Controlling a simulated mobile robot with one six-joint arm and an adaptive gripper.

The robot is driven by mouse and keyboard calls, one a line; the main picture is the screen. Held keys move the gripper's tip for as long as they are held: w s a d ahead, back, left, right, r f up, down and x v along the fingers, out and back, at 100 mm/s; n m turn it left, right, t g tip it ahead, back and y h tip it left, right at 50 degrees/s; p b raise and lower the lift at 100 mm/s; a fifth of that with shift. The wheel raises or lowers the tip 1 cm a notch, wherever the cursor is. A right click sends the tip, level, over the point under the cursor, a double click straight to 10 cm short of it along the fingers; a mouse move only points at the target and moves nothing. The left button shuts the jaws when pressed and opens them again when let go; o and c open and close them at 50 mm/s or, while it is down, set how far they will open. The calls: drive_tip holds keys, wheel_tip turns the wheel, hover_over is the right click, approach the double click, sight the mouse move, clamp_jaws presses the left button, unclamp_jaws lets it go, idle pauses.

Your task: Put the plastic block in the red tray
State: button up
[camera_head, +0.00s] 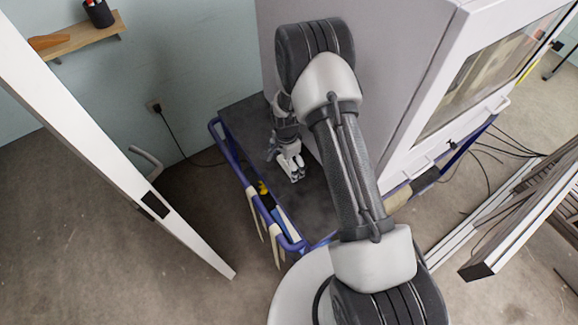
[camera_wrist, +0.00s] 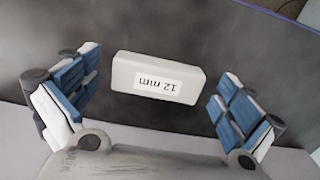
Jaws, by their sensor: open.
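The plastic block (camera_wrist: 155,64) shows in the wrist view as a white rounded block with a "12 mm" label that reads upside down. It lies on a dark surface (camera_wrist: 200,35). My gripper (camera_wrist: 155,78) is open, with one blue-padded finger on each side of the block and a gap on both sides. In the head view my gripper (camera_head: 296,176) is low over the dark top of a blue-framed cart, and I cannot make out the block there. No red tray shows in either view.
The blue-railed cart (camera_head: 238,160) stands against a large grey-white cabinet (camera_head: 420,90) on the right. A white upright beam (camera_head: 110,150) stands at the left. A small wooden shelf (camera_head: 82,36) is on the wall. Cables lie on the floor at the right.

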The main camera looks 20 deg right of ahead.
drive_tip(key=shift+c, duration=0.2)
drive_tip(key=shift+r, duration=0.1)
drive_tip(key=c, duration=1.1)
